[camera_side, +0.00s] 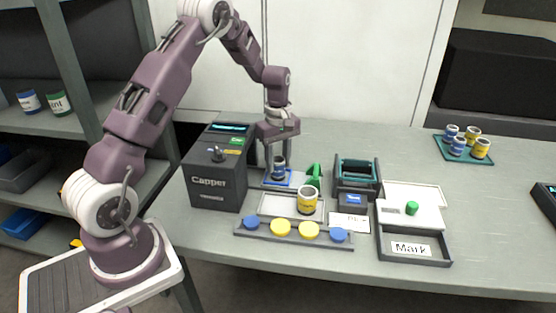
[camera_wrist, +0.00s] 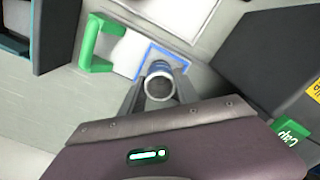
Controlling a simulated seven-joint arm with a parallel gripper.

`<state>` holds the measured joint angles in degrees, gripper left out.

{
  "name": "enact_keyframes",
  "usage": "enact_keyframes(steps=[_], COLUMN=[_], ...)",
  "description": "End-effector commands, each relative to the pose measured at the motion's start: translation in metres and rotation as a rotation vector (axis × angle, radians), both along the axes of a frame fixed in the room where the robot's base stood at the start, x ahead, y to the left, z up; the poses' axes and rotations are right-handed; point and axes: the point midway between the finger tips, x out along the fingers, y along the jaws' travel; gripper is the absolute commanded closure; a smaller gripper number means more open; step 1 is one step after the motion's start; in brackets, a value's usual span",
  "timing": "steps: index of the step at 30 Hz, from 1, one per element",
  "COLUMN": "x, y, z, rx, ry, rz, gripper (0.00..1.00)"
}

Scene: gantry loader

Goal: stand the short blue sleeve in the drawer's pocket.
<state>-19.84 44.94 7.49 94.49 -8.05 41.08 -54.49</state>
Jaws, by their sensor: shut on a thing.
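My gripper (camera_side: 279,163) points straight down beside the Capper machine and is shut on the short blue sleeve (camera_side: 279,169). The wrist view shows the sleeve (camera_wrist: 159,72) from above, upright between the fingers (camera_wrist: 158,90), with a dark hollow top and blue on its side. The drawer (camera_wrist: 127,52) is a pale plate with a green handle (camera_wrist: 97,42), drawn out beside the machine; the handle also shows in the side view (camera_side: 314,176). A blue square outline (camera_side: 289,184) marks its pocket. The sleeve is over or in this outline; I cannot tell whether it touches the bottom.
The dark Capper machine (camera_side: 214,178) stands close left of my gripper. A yellow jar (camera_side: 307,199) stands on a pale tray in front, behind a rail (camera_side: 294,235) of caps. A dark holder (camera_side: 357,178) and the Mark box (camera_side: 413,247) are to the right.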

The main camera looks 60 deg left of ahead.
Motion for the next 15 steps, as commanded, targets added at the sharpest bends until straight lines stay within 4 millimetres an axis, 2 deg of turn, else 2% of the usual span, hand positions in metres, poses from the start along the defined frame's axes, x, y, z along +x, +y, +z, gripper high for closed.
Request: enact_keyframes(steps=[4, 5, 8, 9, 15], x=[0.0002, 0.0002, 0.0002, 0.0002, 0.0001], y=[0.0, 0.0001, 0.0001, 0.0001, 0.0001], z=[-0.0001, 0.0, 0.0, 0.0, -0.0001], rx=[0.0, 0.0, 0.0, 0.0, 0.0], ry=[-0.001, -0.001, -0.001, -0.001, 0.0], rz=[0.0, 0.0, 0.0, 0.0, 0.0], gripper=[1.0, 0.6, 0.41, 0.37, 0.37])
